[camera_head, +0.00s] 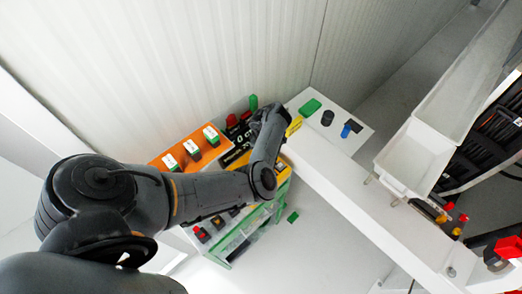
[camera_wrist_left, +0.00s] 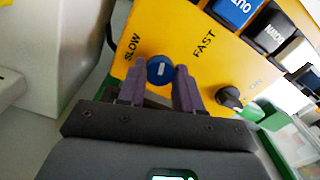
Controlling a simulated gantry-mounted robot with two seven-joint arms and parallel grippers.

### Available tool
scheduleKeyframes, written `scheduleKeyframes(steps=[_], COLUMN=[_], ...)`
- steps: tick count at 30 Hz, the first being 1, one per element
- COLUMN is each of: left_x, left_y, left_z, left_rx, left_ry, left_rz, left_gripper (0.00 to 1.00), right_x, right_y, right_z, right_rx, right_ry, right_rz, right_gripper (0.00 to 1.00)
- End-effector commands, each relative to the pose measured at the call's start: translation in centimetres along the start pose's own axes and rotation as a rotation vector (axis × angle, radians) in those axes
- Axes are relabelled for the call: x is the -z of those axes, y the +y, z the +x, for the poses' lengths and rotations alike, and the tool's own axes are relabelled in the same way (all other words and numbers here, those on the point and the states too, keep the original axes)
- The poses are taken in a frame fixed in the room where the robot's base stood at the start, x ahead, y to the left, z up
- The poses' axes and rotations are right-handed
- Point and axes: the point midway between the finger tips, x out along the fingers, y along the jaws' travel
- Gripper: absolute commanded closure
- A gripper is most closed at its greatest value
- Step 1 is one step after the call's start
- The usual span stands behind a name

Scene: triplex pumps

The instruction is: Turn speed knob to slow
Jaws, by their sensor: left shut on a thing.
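In the left wrist view, a round blue speed knob (camera_wrist_left: 160,67) with a short white mark sits on a yellow panel (camera_wrist_left: 170,25). The word SLOW (camera_wrist_left: 131,47) is printed at its upper left and FAST (camera_wrist_left: 204,43) at its upper right. My right gripper is in neither view.
A black knob (camera_wrist_left: 229,97) marked ON sits to the right on the yellow panel. Blue and black labelled buttons (camera_wrist_left: 272,30) line its top. In the head view, an orange panel (camera_head: 190,150) with numbered switches stands left of the gripper, and a white beam (camera_head: 345,195) runs right.

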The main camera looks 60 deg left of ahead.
Motion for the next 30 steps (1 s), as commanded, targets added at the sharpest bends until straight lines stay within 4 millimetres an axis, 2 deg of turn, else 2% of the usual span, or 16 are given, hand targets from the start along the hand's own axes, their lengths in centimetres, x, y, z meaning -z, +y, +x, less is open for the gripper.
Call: scheduleKeyframes(steps=[14, 30], left_x=[0.0, 0.0], left_y=[0.1, 0.1], left_z=[0.2, 0.2], left_rx=[-0.001, -0.001], left_ry=[-0.002, -0.002], left_rz=[-0.457, -0.962], left_gripper=[0.96, 0.96], right_x=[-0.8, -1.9], right_y=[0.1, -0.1], right_z=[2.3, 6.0], right_rx=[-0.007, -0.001], right_ry=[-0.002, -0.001], right_rz=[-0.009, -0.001], right_gripper=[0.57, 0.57])
